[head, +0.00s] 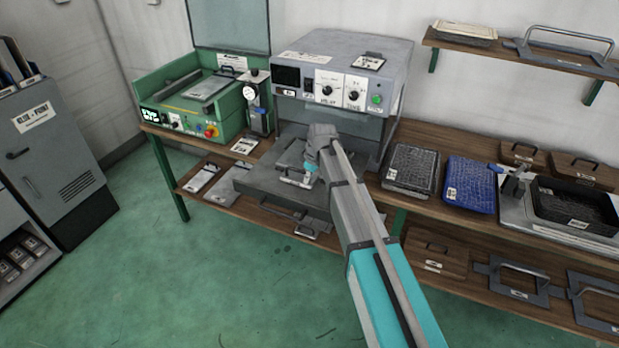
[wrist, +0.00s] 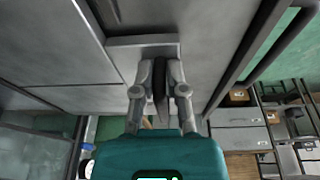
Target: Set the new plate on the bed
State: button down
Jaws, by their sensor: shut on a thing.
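My gripper (head: 298,180) reaches over the front platform of the grey machine (head: 343,60) in the middle of the head view. In the wrist view my gripper (wrist: 160,93) is shut on a thin dark upright piece (wrist: 159,78), which looks like a handle seen edge-on. A flat grey plate (head: 289,157) shows beside my gripper on or just above the platform (head: 262,182); I cannot tell if it touches. My wrist hides part of it. I cannot tell for sure which surface is the bed. The green machine (head: 165,92) at the left has a grey plate (head: 208,86) on top.
A black tray (head: 411,168), a blue tray (head: 470,184) and a deeper black tray (head: 575,203) stand on the bench to the right. Plates with handles (head: 512,280) lie on the lower shelf. A grey cabinet (head: 48,150) stands left; the green floor between is clear.

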dwell(0.4)
jog(key=c, duration=0.6)
grip_release()
jog(key=shift+s+d, duration=0.1)
jog(key=s+d+m, duration=0.2)
jog(key=s+d, duration=0.1)
jog(key=s+d+r+m+p, duration=0.1)
jog(key=s+d, duration=0.3)
jog(key=s+d+m+h, duration=0.1)
jog(key=s+d+m, duration=0.1)
jog(key=s+d, duration=0.1)
jog(key=shift+s+d+r+m+p, duration=0.2)
jog(key=shift+d+m+p, duration=0.15)
jog(key=shift+d, duration=0.3)
jog(key=s+d+r+m+g+h+p, duration=0.1)
jog(key=s+d+m+p, duration=0.1)
jog(key=s+d+m, duration=0.6)
jog(key=s+d, duration=0.3)
jog(key=s, duration=0.4)
jog(key=shift+s+d+r, duration=0.15)
jog(key=shift+d+r, duration=0.2)
jog(key=shift+d, duration=0.05)
